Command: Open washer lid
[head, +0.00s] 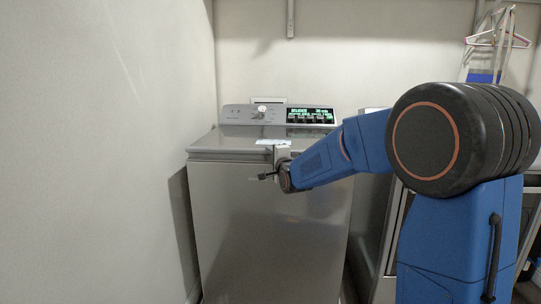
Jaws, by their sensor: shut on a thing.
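The topload washer (240,230) is a grey cabinet against the back wall, with a control panel, knob and lit display at its rear. Its lid (225,142) lies flat and looks closed, with a pale label near its front middle. My gripper (274,160) is at the lid's front edge, right of its middle. It is shut on the edge of the lid, though the fingertips are small and partly hidden by the wrist. My blue arm reaches in from the right and covers the lid's right part.
A white wall (100,150) stands close on the left, with a narrow gap beside the washer. Another grey appliance (372,230) stands to the right, partly behind my arm. Hangers (497,40) hang at the upper right.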

